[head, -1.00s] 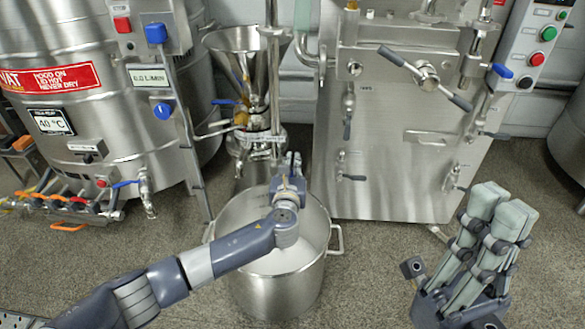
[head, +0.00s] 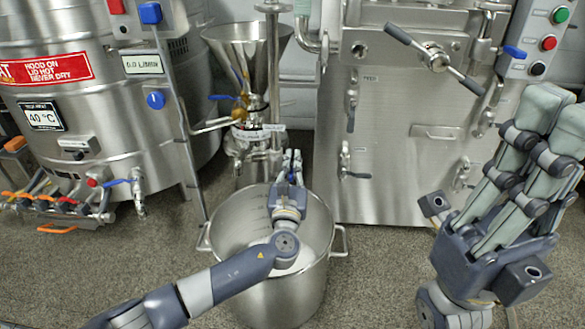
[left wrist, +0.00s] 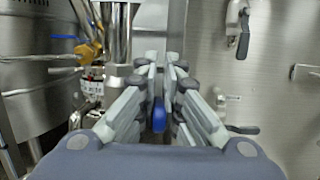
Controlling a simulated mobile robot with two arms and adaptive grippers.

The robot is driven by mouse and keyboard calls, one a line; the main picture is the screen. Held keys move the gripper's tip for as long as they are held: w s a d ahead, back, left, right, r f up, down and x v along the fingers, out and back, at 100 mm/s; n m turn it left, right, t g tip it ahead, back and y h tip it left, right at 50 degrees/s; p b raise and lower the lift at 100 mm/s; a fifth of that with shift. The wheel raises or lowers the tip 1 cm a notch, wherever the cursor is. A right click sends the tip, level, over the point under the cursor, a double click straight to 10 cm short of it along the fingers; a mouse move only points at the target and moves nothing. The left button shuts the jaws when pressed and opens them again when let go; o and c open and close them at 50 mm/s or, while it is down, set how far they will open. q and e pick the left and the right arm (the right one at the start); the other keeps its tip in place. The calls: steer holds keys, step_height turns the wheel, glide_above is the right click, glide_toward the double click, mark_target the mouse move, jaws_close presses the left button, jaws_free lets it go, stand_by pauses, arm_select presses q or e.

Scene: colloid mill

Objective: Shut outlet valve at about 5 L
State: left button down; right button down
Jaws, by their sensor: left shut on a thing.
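The steel pot (head: 325,262) stands on the floor below the mill, with level marks on its inner wall and white liquid (head: 300,258) in the bottom. I cannot read the level. My left gripper (head: 291,160) is above the pot's back rim, beside the mill's column. In the left wrist view its fingers (left wrist: 160,85) are shut on a blue valve handle (left wrist: 159,116). The outlet itself is hidden behind the gripper. My right gripper (head: 535,135) is raised at the right, away from the valve; its finger gap is unclear.
The mill's steel hopper (head: 247,50) stands behind the pot, with a yellow-and-blue valve (head: 238,112) below it. A vat (head: 60,150) with several small valves is at left. A steel cabinet (head: 400,190) with handles is at right. The floor right of the pot is clear.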

arm_select(q)
steer(key=shift+f, duration=0.1)
stand_by(0.3)
steer(key=c, duration=2)
jaws_free()
steer(key=shift+s, duration=0.1)
steer(key=v, duration=1.2)
